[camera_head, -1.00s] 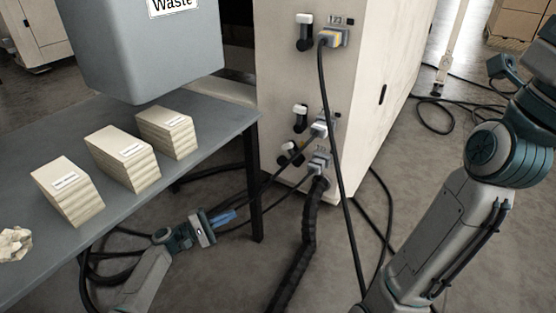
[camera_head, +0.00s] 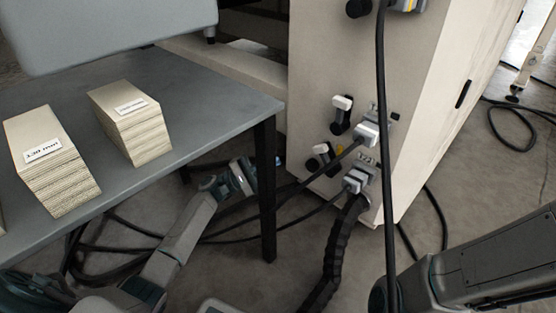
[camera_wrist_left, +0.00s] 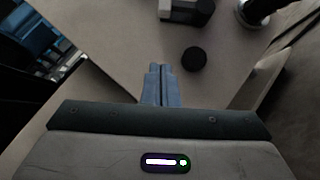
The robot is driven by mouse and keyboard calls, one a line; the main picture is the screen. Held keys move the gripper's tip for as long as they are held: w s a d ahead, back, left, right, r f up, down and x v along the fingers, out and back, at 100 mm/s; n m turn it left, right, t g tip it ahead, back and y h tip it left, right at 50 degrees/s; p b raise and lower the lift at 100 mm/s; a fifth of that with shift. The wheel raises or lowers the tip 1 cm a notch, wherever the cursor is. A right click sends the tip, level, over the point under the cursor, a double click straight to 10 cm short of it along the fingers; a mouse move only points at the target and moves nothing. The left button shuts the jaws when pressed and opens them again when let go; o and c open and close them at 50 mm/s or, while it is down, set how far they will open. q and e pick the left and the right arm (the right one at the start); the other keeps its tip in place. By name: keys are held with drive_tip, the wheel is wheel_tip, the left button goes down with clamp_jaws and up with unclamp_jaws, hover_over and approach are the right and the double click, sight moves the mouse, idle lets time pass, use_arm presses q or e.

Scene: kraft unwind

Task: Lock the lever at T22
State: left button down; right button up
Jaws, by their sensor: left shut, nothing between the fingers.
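The cabinet's end face (camera_head: 320,60) carries white-and-black levers: a middle one (camera_head: 342,115), a lower one (camera_head: 323,158) and one at the top, cut by the frame edge. Their labels are too small to read, so I cannot tell which is T22. My left gripper (camera_head: 280,161) is low behind the table leg, left of the lower lever and apart from it; the leg hides part of it. In the left wrist view its blue fingers (camera_wrist_left: 161,85) are shut and empty, pointing toward a beige panel with a black round knob (camera_wrist_left: 194,59). My right gripper is out of view.
Grey plugs (camera_head: 357,178) with cables sit beside the levers. A thick black corrugated hose (camera_head: 338,245) and a long black cable (camera_head: 383,150) hang in front. The table (camera_head: 225,97) with its leg (camera_head: 266,190) stands left, bearing paper stacks (camera_head: 130,125).

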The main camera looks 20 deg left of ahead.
sight(328, 159)
use_arm(q)
drive_tip(key=p+x, duration=0.1)
drive_tip(key=x, duration=0.7)
drive_tip(key=shift+a+r, duration=0.1)
drive_tip(key=d+r+p, duration=0.1)
drive_tip(key=p, duration=0.1)
drive_tip(key=s+d+r+p, duration=0.1)
drive_tip(key=d, duration=0.1)
drive_tip(key=shift+s+p, duration=0.15)
drive_tip(key=shift+p, duration=0.25)
